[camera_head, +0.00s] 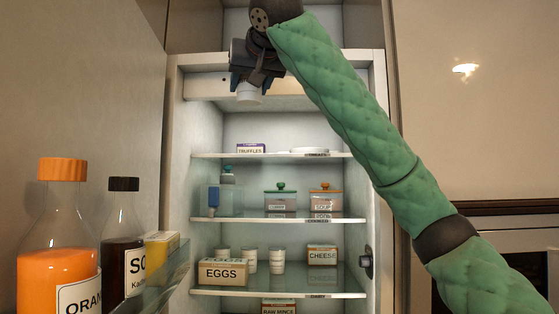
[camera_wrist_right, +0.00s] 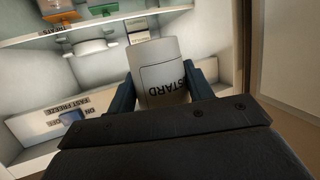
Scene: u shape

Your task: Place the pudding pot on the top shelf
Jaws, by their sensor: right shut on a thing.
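The pudding pot (camera_head: 248,93) is a white cylinder; part of its label, ending in "STARD", shows in the right wrist view (camera_wrist_right: 165,68). My right gripper (camera_head: 249,83) is shut on it, with one dark finger on each side. It holds the pot high at the front of the open fridge, above the level of the top shelf (camera_head: 215,155) and apart from it. The top shelf carries a truffles box (camera_head: 251,148) and a white round dish (camera_head: 309,150). My left gripper is not in view.
The lower shelves hold lidded jars (camera_head: 281,202), an egg box (camera_head: 223,271) and a cheese box (camera_head: 322,255). Bottles (camera_head: 58,255) stand in the door rack at left. The top shelf is bare left of the truffles box. A control panel (camera_wrist_right: 50,124) sits above that shelf.

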